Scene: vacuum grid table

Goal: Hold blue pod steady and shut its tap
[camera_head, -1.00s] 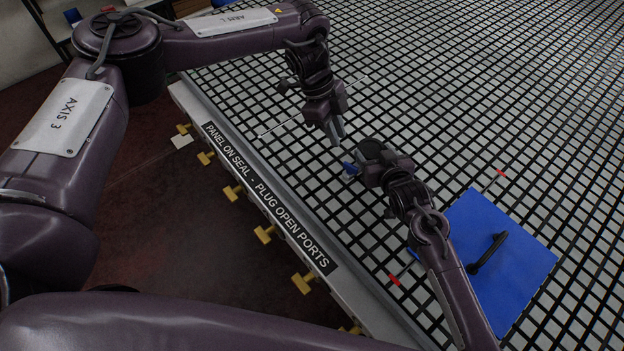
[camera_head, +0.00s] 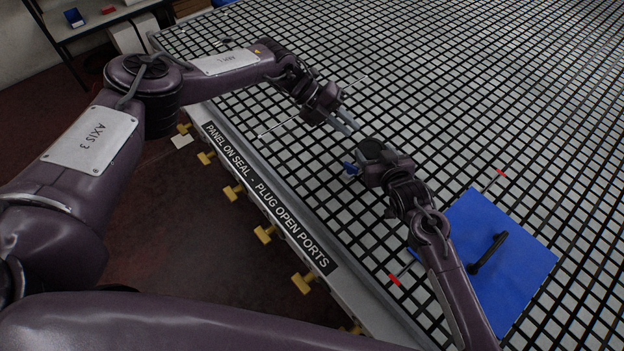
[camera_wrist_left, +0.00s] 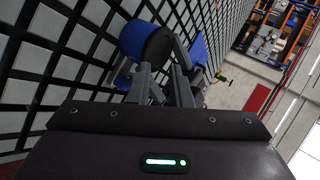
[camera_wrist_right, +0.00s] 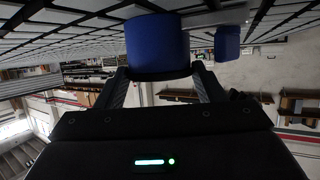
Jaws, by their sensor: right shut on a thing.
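The blue pod shows in the right wrist view (camera_wrist_right: 157,45) as a blue cylinder between the fingers of my right gripper (camera_wrist_right: 160,75), which is shut on it. In the left wrist view the pod (camera_wrist_left: 131,38) has a dark round face.
The black grid table (camera_head: 490,90) is mostly clear. A blue square plate (camera_head: 525,265) with a black handle (camera_head: 488,253) lies right of my right arm. Yellow plugs (camera_head: 264,234) line the table's near edge, below a lettered strip (camera_head: 262,193). Shelving stands at the upper left.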

